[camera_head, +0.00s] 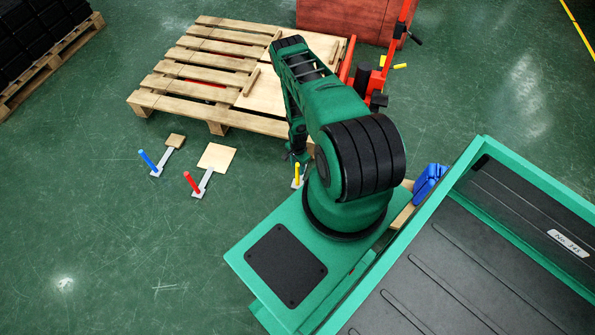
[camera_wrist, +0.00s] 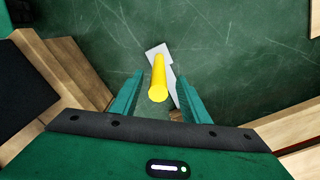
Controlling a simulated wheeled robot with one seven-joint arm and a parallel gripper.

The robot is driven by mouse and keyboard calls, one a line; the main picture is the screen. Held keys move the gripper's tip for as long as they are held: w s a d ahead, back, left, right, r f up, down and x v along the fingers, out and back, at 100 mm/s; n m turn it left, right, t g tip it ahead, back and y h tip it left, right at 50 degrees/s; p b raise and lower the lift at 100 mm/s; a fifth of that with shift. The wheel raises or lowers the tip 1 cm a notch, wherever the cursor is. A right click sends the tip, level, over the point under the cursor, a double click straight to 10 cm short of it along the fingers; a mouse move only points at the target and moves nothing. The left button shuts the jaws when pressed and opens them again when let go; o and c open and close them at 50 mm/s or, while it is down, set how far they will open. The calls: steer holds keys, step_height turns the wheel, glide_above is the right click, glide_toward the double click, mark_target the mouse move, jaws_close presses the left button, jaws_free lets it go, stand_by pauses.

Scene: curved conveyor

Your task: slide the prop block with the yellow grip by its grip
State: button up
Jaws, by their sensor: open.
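The yellow grip (camera_head: 297,172) stands upright on a light metal plate on the floor, just left of my arm's base. My arm hides the rest of that prop block in the head view. In the wrist view the yellow grip (camera_wrist: 158,80) rises between my gripper's (camera_wrist: 160,85) two green fingers, with clear gaps on both sides. Its pale plate (camera_wrist: 160,50) shows below it on the floor. My gripper is open, pointing down over the grip, and holds nothing. In the head view my gripper (camera_head: 297,158) is partly hidden and small.
A prop block with a red grip (camera_head: 191,182) and one with a blue grip (camera_head: 149,160) lie to the left. A wooden pallet (camera_head: 180,103) and a red pallet jack (camera_head: 368,80) stand behind. A blue object (camera_head: 429,182) is at right.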

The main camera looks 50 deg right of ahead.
step_height(320, 180, up, 6)
steer(key=shift+r, duration=0.25)
stand_by(0.4)
steer(key=shift+w, duration=0.1)
